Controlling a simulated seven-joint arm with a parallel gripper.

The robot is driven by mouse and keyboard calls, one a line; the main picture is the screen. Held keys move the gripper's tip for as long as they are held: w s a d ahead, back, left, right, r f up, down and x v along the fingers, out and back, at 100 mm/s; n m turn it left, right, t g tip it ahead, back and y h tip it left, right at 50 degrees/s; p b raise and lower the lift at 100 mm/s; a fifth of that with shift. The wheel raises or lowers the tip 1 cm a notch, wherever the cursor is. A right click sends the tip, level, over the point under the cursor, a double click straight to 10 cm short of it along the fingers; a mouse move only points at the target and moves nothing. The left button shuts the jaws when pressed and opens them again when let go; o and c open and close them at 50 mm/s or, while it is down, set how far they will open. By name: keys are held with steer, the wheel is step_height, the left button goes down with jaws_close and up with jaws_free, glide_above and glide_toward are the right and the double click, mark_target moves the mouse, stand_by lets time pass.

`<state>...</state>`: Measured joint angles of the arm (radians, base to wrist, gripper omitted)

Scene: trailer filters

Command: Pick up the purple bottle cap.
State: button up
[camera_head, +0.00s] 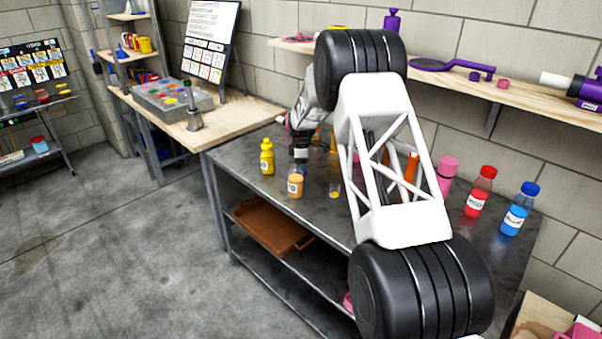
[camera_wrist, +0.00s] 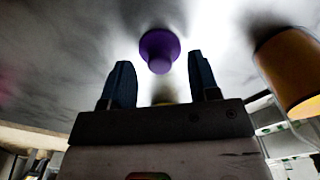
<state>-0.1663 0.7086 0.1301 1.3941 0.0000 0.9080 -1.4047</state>
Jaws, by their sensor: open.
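The purple bottle cap (camera_wrist: 160,48), a round purple piece with a narrower knob, shows in the wrist view, just beyond the fingertips and centred between them. My gripper (camera_wrist: 160,72) has its two dark fingers spread apart with nothing held between them. In the head view, my gripper (camera_head: 299,166) points down at the dark metal table (camera_head: 240,160), just behind an orange jar (camera_head: 295,187). I cannot make out the cap in the head view; my gripper and arm cover that area.
The orange jar (camera_wrist: 290,70) stands close at the right in the wrist view. A yellow bottle (camera_head: 267,157) stands left of my gripper and a small glass (camera_head: 335,190) stands to its right. Pink (camera_head: 447,175), red (camera_head: 480,192) and blue (camera_head: 519,210) bottles stand further right.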

steer(key=shift+f, duration=0.95)
steer(key=c, duration=0.6)
